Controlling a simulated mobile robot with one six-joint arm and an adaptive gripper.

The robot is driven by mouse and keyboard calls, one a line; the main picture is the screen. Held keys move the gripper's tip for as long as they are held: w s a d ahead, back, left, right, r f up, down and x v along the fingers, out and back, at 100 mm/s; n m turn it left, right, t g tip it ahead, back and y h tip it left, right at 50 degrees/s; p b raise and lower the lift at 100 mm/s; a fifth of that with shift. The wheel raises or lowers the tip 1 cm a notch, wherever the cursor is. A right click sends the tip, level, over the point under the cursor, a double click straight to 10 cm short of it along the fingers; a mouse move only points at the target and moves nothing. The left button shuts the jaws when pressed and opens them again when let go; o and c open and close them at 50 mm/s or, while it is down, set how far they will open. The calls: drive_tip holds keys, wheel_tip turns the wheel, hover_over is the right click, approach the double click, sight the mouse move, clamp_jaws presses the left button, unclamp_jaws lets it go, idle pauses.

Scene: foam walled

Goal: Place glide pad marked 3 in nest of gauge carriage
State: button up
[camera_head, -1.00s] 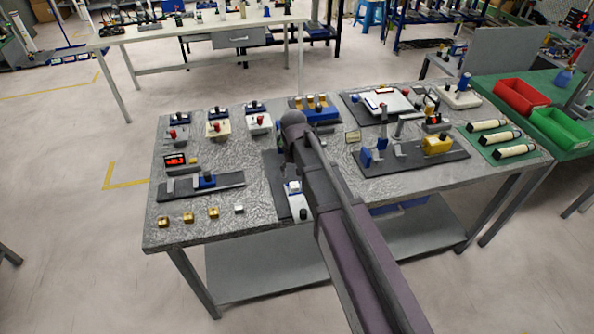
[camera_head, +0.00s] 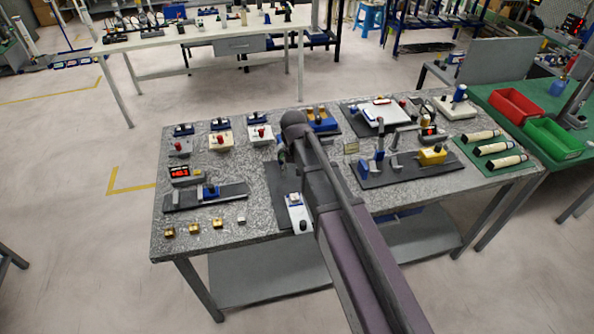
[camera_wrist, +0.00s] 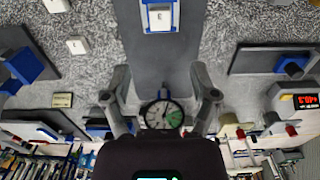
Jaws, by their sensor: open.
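A pale pad with a dark mark that looks like a 3 (camera_wrist: 160,18) sits within the blue-edged gauge carriage (camera_wrist: 145,15) at the top of the wrist view. The carriage also shows in the head view, blue and white (camera_head: 296,200), near the table's front edge. It is on a dark base plate (camera_wrist: 158,60). A round dial gauge (camera_wrist: 163,114) shows between my fingers in the wrist view, farther along the plate. My gripper (camera_wrist: 160,75) is open, with nothing held between its fingers. My arm hides most of it in the head view.
Several small gold and pale blocks (camera_head: 194,228) lie at the table's front left. A blue slide on a dark plate (camera_head: 207,193) and a red display (camera_head: 180,171) are behind them. A dark fixture plate with a yellow block (camera_head: 432,155) is on the right.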

idle(0.5)
drive_tip(key=s+d+m, duration=0.1)
drive_tip(key=s+d, duration=0.5)
drive_tip(key=d, duration=0.4)
drive_tip(key=s+d+m, duration=0.2)
drive_tip(key=s+d, duration=0.5)
drive_tip(key=d, duration=0.3)
drive_tip(key=shift+s, duration=0.25)
